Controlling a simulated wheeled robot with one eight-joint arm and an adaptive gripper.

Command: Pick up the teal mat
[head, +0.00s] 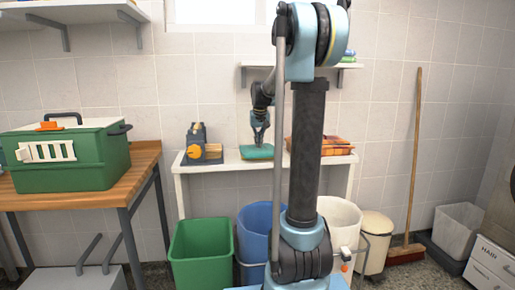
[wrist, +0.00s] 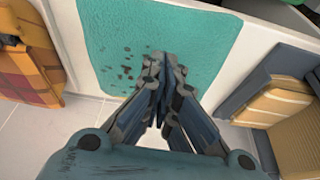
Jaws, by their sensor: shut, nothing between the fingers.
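The teal mat (head: 257,153) lies on the narrow white table against the tiled wall. In the wrist view the mat (wrist: 118,38) fills the upper middle, with dark specks on its surface. My gripper (head: 260,138) points down just over the mat in the head view. In the wrist view my gripper (wrist: 162,62) is shut and empty, its fingertips in front of the mat and hiding part of it. I cannot tell whether the fingertips touch the mat.
Green (head: 202,252) and blue bins stand below. A green carrier (head: 72,160) sits on a wooden table, left.

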